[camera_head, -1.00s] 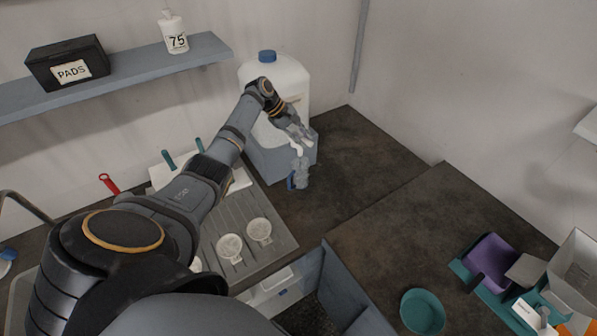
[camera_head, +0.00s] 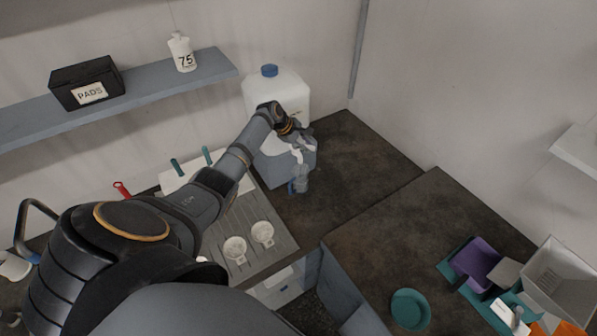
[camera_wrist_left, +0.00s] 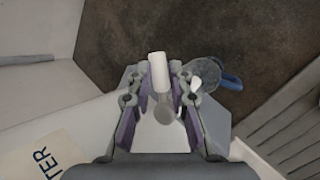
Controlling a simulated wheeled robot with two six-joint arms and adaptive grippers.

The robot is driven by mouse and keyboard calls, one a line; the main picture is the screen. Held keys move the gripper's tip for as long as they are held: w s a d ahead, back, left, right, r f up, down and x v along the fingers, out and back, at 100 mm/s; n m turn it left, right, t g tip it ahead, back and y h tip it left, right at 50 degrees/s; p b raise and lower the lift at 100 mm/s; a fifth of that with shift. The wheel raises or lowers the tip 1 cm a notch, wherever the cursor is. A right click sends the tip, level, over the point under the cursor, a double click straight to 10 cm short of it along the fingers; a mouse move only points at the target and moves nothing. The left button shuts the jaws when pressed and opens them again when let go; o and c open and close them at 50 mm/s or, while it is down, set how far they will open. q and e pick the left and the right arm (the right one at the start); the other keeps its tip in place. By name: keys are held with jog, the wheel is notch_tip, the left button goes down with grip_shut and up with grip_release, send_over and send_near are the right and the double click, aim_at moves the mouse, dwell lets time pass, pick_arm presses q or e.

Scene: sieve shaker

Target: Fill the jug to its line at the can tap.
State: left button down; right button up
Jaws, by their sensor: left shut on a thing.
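The white can (camera_head: 285,88) with a blue cap stands on a grey-blue stand (camera_head: 287,168) at the back of the counter. Its white tap (camera_head: 297,156) sticks out at the front. My left gripper (camera_head: 304,139) is at the can's front and is shut on the tap; the left wrist view shows the white tap (camera_wrist_left: 158,70) between its fingers. The clear jug (camera_head: 302,178) stands upright below the tap, its blue handle to the left. The jug (camera_wrist_left: 206,72) also shows beside the fingers in the wrist view. Its line and water level cannot be made out.
A ribbed draining board (camera_head: 268,213) with two round strainers lies left of the jug. A shelf (camera_head: 140,92) holds the PADS box and a white bottle. The dark counter right of the jug is clear. A teal bowl (camera_head: 410,309) stands at the lower right.

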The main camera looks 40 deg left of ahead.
pick_arm(q)
jog(key=shift+w+a+f+n+y, duration=0.15)
jog(key=shift+f+n+y, duration=0.3)
jog(key=shift+n, duration=0.35)
jog(key=shift+w+n+y, duration=0.2)
jog(key=shift+n+y, duration=0.25)
jog(key=shift+n, duration=0.25)
jog(key=shift+w+n+t+y, duration=0.15)
jog(key=shift+w+n+y, duration=0.15)
jog(key=shift+n, duration=0.3)
jog(key=shift+w+n+t+y, duration=0.15)
jog(key=shift+n+y, duration=0.15)
jog(key=shift+n, duration=0.3)
jog(key=w+n+y, duration=0.1)
jog(key=n, duration=0.1)
jog(key=a+n+y+b, duration=0.1)
jog(key=n, duration=0.1)
jog(key=w+r+n+y, duration=0.1)
jog(key=n+y, duration=0.1)
jog(key=n, duration=0.1)
jog(key=shift+w+a+r+b, duration=0.1)
jog(key=shift+w+a+b, duration=0.2)
jog(key=shift+w+b, duration=0.1)
pick_arm(e)
jog(key=shift+s+f, duration=0.2)
jog(key=shift+f, duration=0.2)
